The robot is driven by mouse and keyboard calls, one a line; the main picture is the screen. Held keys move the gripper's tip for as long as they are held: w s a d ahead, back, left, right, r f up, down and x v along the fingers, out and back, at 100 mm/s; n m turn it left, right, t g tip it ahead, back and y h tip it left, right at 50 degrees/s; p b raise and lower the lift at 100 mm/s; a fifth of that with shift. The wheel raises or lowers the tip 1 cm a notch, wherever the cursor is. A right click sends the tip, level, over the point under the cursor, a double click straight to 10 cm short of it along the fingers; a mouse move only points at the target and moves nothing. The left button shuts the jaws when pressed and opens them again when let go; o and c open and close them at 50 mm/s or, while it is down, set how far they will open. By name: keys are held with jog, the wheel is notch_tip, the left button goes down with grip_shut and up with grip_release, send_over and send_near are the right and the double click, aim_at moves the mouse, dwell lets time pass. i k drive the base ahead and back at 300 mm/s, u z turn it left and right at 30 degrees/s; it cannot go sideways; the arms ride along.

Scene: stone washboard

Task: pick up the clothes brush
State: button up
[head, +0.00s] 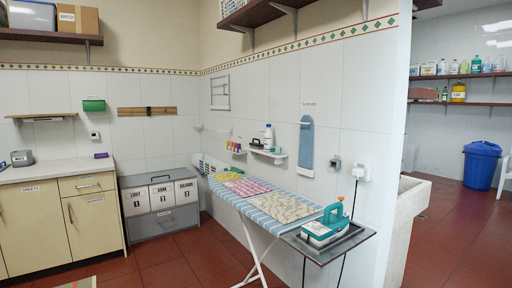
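I cannot make out a clothes brush with certainty. A small purple item (101,155) lies on the counter at the left, also too small to identify. My gripper is not in view.
An ironing board (283,228) with folded cloths stands along the wall, a teal iron (325,228) at its near end. A pale stone basin (405,215) stands at the right. Light cabinets (90,210) are at the left. Red floor (185,255) between is clear.

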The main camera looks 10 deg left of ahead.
aim_at(258, 146)
jog(key=k, duration=0.55)
jog(key=u, duration=0.6)
jog(key=i, duration=0.95)
jog(key=u, duration=0.9)
jog(key=i, duration=1.95)
jog(key=u, duration=0.4)
jog(key=i, duration=1.95)
jog(key=z, duration=0.35)
jog(key=i, duration=1.3)
jog(key=z, duration=1.6)
jog(key=i, duration=0.85)
jog(key=z, duration=0.95)
